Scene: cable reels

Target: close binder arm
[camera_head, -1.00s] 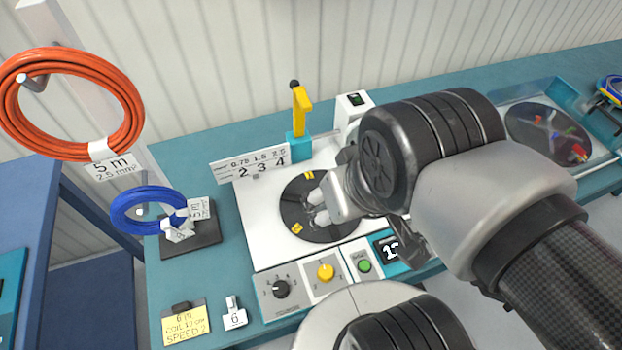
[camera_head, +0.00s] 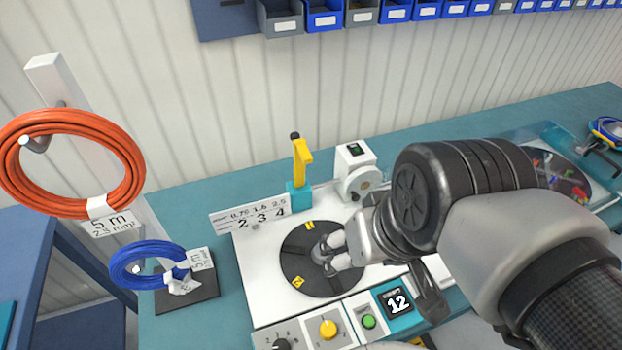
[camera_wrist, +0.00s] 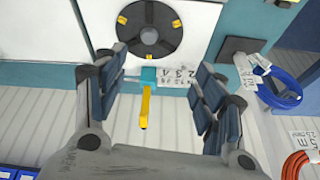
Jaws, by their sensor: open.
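The yellow binder arm (camera_head: 302,165) stands upright on a teal block (camera_head: 298,196) at the back edge of the white winding machine (camera_head: 262,300). A dark tip caps it. In the wrist view the yellow arm (camera_wrist: 145,108) shows between my open fingers, beyond them and apart from both. My gripper (camera_wrist: 160,68) is empty in the wrist view. The disc (camera_wrist: 150,28) carries yellow marks.
A scale plate (camera_head: 248,216) stands left of the binder arm; a grey wheel unit (camera_head: 358,180) stands right of it. A blue coil (camera_head: 150,262) and an orange coil (camera_head: 75,165) hang at left.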

